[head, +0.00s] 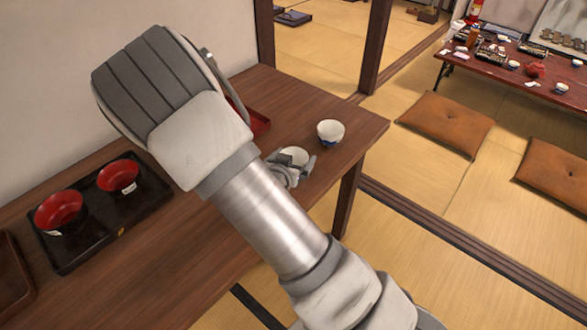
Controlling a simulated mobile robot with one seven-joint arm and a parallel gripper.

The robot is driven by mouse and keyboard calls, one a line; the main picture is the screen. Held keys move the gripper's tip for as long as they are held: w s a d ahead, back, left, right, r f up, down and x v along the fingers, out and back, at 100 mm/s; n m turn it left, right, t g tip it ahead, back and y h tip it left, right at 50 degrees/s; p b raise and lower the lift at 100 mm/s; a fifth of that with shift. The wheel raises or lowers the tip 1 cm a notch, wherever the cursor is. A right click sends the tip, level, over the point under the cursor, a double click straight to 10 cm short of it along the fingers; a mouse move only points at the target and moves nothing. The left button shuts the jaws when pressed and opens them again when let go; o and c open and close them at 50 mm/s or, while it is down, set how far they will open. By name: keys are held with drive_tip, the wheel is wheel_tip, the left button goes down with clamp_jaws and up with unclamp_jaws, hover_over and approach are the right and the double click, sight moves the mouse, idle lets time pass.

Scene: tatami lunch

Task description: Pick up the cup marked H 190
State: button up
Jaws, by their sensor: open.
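Two small white cups stand near the right end of the wooden table. One cup (330,130), with a blue pattern near its base, stands clear and upright by the table's corner. The other cup (294,154) is partly hidden behind my gripper (293,168). My gripper is open, with its fingers close to this nearer cup. I cannot tell whether the cup is between the fingers or beyond them. No H 190 marking is readable on either cup.
The wooden table (190,240) holds a black tray (93,212) with two red bowls (58,208). A red tray (258,122) is partly hidden behind my arm. A brown tray (12,280) lies at the left edge. Cushions (447,123) and a low red table (500,75) lie beyond.

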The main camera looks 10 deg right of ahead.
drive_tip(key=shift+x, duration=1.1)
drive_tip(key=c, duration=1.2)
